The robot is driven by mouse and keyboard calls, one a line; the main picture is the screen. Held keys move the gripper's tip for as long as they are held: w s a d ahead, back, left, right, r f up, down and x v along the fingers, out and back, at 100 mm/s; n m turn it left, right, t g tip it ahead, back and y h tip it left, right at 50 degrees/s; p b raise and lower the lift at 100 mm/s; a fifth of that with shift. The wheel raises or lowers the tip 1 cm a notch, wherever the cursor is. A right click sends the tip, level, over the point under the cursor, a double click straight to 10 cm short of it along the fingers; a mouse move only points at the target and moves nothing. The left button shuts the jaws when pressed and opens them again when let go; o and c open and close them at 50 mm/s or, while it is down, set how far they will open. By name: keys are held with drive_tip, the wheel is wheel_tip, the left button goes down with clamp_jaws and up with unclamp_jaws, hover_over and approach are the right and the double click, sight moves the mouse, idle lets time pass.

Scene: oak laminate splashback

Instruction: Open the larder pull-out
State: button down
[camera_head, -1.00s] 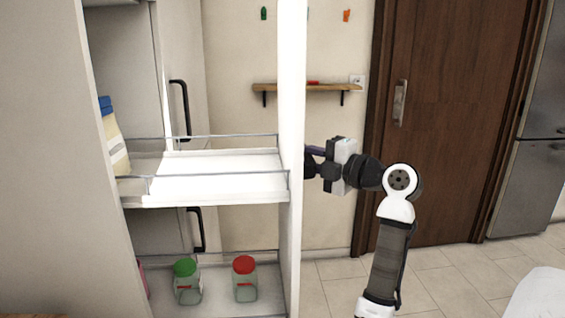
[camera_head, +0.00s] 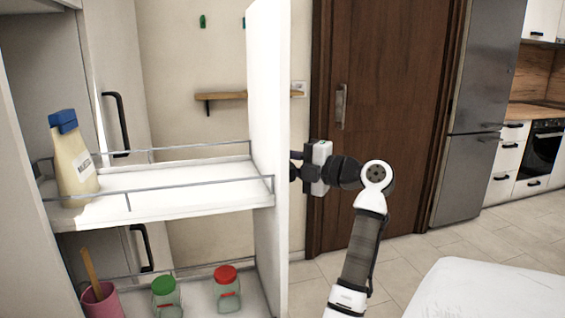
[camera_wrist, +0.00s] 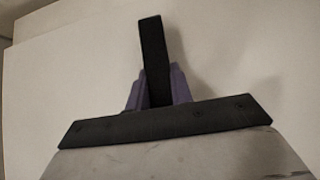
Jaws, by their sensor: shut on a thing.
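The larder pull-out (camera_head: 268,120) stands drawn out of its tall cabinet, its white front panel edge-on to the head view and its wire-railed shelves showing to the left. My gripper (camera_head: 296,166) is at the outer face of that panel. In the wrist view its purple fingers (camera_wrist: 178,86) are shut on the black bar handle (camera_wrist: 152,48) of the panel. The handle's lower part is hidden between the fingers and behind the gripper body. In the head view the handle is mostly hidden.
A pink cup (camera_head: 101,302), a green-lidded jar (camera_head: 166,297) and a red-lidded jar (camera_head: 227,290) are on the lower shelf. A white surface (camera_head: 480,290) is at lower right. Tiled floor (camera_head: 415,248) lies clear beyond.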

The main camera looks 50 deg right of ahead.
drive_tip(key=c, duration=1.2)
unclamp_jaws()
drive_tip(key=shift+c, duration=0.2)
drive_tip(key=s+d+b, duration=0.1)
drive_tip(key=s+d, duration=0.1)
drive_tip(key=s, duration=1.1)
drive_tip(key=shift+s+d, duration=0.3)
drive_tip(key=shift+d, duration=0.05)
